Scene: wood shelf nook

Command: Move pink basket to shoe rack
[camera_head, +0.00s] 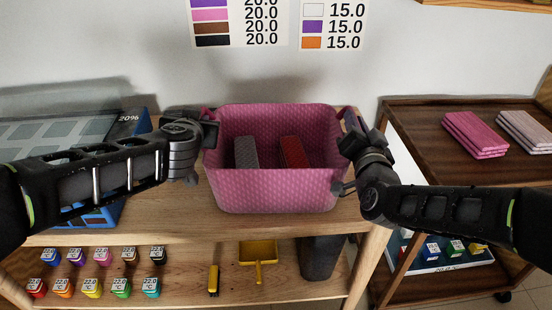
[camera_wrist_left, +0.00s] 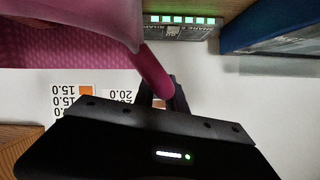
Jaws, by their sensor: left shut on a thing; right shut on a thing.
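The pink basket (camera_head: 270,190) is in the middle of the head view, upright at the wooden shelf's top board. I cannot tell if its base touches the board. A grey block (camera_head: 246,152) and a red block (camera_head: 292,152) lie inside it. My left gripper (camera_head: 208,120) is shut on the basket's left handle. In the left wrist view the pink handle (camera_wrist_left: 152,72) runs between the fingers (camera_wrist_left: 165,95). My right gripper (camera_head: 350,140) is shut at the basket's right handle, and its fingertips are partly hidden by the wrist. No shoe rack is clearly identifiable.
The wooden shelf (camera_head: 180,215) has a blue box (camera_head: 140,122) at left. Its lower board holds several coloured cubes (camera_head: 92,287), a yellow dustpan (camera_head: 258,258) and a dark bin (camera_head: 320,257). A dark wood rack (camera_head: 425,135) at right holds folded pink cloth (camera_head: 473,135) and pale cloth (camera_head: 525,130).

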